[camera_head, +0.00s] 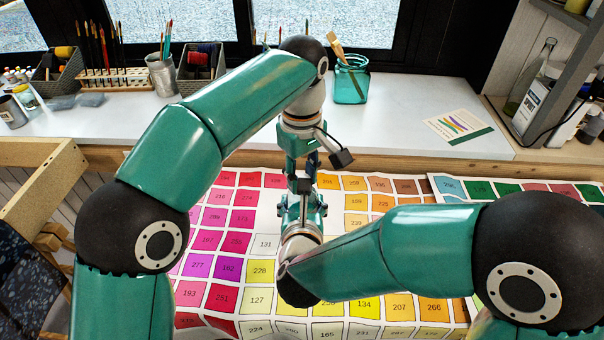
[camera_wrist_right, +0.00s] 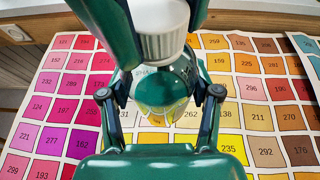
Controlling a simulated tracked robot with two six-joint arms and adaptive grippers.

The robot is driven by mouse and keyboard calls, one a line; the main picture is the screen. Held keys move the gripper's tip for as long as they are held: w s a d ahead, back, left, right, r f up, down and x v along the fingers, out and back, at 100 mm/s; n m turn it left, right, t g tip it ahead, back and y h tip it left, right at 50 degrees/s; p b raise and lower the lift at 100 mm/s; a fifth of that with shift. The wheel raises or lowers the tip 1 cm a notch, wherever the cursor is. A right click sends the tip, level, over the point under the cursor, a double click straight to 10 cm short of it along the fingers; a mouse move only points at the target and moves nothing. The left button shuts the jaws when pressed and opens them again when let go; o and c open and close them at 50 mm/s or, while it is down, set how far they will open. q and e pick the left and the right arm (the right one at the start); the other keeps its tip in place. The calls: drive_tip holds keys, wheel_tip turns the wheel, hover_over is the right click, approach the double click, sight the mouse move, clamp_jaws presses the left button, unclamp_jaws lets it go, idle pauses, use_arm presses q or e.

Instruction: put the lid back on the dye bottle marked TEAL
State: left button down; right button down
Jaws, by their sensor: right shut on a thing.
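In the right wrist view my right gripper (camera_wrist_right: 165,105) is shut on a clear glass dye bottle (camera_wrist_right: 165,88), which stands upright over the colour chart. The bottle's small label is too small to read. A white ribbed lid (camera_wrist_right: 160,35) is at the top of the bottle, over its neck; I cannot tell how firmly it sits. My left gripper's teal fingers (camera_wrist_right: 157,22) come down on either side of the lid, apart.
The colour chart (camera_head: 258,302) covers the table under both grippers. A white sill (camera_head: 250,125) runs behind it. On it stand a teal glass jar (camera_head: 350,83) with a brush, a metal cup (camera_head: 161,75), a brush rack (camera_head: 115,78) and a card (camera_head: 460,126). A shelf with bottles is at right.

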use_arm(q)
drive_tip(key=m, duration=0.3)
drive_tip(key=shift+m, duration=0.3)
drive_tip(key=m, duration=0.8)
drive_tip(key=shift+m, duration=0.4)
drive_tip(key=m, duration=0.5)
drive_tip(key=c, duration=0.8)
unclamp_jaws()
drive_tip(key=shift+r, duration=2.2)
